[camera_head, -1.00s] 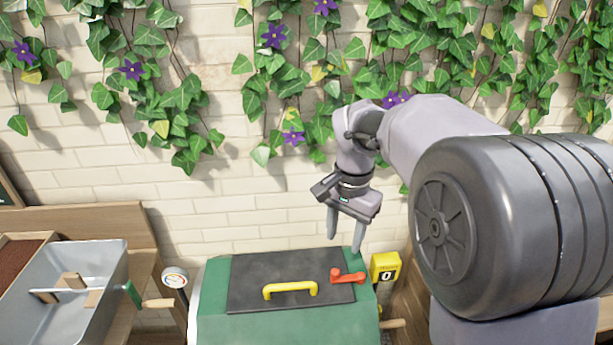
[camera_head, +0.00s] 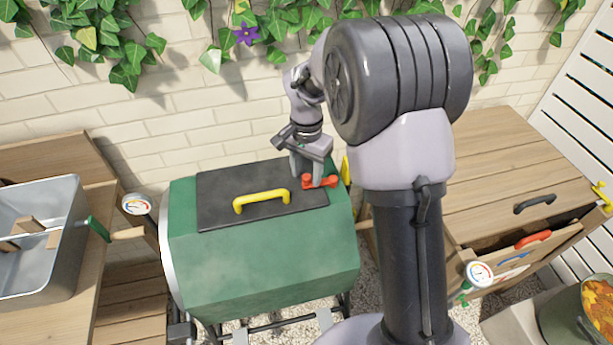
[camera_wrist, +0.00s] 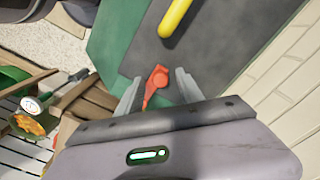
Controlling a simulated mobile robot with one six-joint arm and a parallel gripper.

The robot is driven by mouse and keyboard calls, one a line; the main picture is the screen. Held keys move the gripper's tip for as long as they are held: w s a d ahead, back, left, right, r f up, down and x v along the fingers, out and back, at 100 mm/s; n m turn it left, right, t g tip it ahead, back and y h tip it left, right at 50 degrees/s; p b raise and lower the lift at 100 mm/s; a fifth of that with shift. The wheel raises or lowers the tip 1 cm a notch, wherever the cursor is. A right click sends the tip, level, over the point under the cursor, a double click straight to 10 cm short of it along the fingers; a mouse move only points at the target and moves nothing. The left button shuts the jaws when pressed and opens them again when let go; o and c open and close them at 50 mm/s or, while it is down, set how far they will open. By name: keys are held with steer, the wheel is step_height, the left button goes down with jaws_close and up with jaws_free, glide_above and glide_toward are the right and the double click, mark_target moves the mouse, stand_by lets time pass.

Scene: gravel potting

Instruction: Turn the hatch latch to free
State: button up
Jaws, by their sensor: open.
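The red hatch latch (camera_head: 323,182) sits at the right edge of the dark hatch (camera_head: 225,206) on top of the green drum (camera_head: 260,265). A yellow handle (camera_head: 262,198) is fixed on the hatch. My gripper (camera_head: 306,178) is down at the latch, fingers pointing downward. In the wrist view the red latch (camera_wrist: 156,82) lies between the two fingers of my open gripper (camera_wrist: 156,88), one finger on each side. Its lower end is partly hidden by the gripper body. I cannot tell whether a finger touches it.
A grey metal tub (camera_head: 50,245) stands on a wooden bench at left. A round gauge (camera_head: 137,204) is beside the drum. A wooden cabinet (camera_head: 490,180) stands at right, with another gauge (camera_head: 480,274). The brick wall is close behind the drum.

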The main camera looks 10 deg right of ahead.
steer(key=shift+f, duration=0.1)
jaws_close()
stand_by(1.4)
